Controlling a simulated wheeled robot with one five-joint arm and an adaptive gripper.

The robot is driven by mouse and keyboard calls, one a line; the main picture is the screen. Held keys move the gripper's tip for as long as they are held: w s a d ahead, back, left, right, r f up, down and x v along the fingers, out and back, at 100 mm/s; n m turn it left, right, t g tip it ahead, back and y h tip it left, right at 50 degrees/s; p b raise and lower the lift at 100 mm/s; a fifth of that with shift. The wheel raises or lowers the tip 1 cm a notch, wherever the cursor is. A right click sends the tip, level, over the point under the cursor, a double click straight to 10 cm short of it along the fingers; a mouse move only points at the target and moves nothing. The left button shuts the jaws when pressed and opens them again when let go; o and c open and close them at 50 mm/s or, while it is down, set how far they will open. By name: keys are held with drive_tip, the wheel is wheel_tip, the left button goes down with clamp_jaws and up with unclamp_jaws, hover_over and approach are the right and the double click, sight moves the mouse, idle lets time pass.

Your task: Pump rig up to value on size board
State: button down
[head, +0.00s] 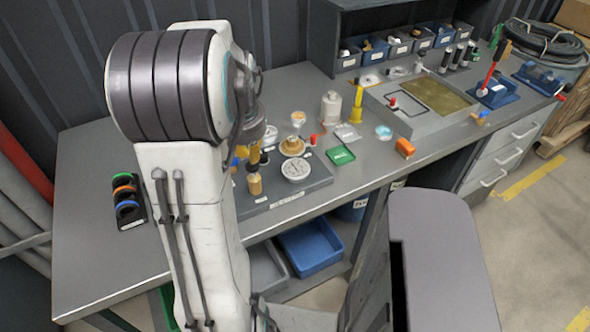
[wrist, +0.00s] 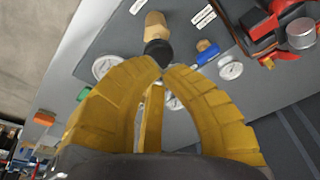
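The pump rig's grey base plate (head: 322,177) lies on the bench with a white round gauge (head: 295,169) on it. A wooden handle (head: 254,184) stands at its left; it also shows in the wrist view (wrist: 155,24) with a black end (wrist: 158,52). My gripper (wrist: 163,70) has yellow fingers. Their tips are close together at the black end; whether they hold it, I cannot tell. In the head view my arm hides most of the gripper. The wrist view shows white dials left (wrist: 107,66) and right (wrist: 230,70). I cannot make out a size board or any reading.
A green tray (head: 341,155), an orange block (head: 405,147) and a white bottle (head: 331,107) stand to the right. A grey box with a mesh panel (head: 437,97) is beyond. A rack of coloured rings (head: 127,200) lies left. The front left of the bench is clear.

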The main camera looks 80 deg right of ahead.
wheel_tip(320, 180, up, 7)
drive_tip(key=p, duration=0.5)
drive_tip(key=shift+a+f, duration=0.1)
drive_tip(key=shift+f, duration=0.05)
idle(0.7)
drive_tip(key=a+f+y, duration=0.2)
drive_tip(key=a+f, duration=0.1)
drive_tip(key=a, duration=0.6)
drive_tip(key=w+a+r+n+t, duration=0.1)
drive_tip(key=w+a+r+n, duration=0.1)
drive_tip(key=a+n, duration=0.3)
drive_tip(key=w+a+r+n+t, duration=0.1)
drive_tip(key=w+a+r+n, duration=0.2)
drive_tip(key=a, duration=1.1)
drive_tip(key=w+a+r+n+t, duration=0.2)
drive_tip(key=w+a+n, duration=0.4)
drive_tip(key=a+n, duration=0.2)
drive_tip(key=shift+a+r+n, duration=0.2)
drive_tip(key=shift+a+n, duration=0.1)
drive_tip(key=shift+a, duration=0.5)
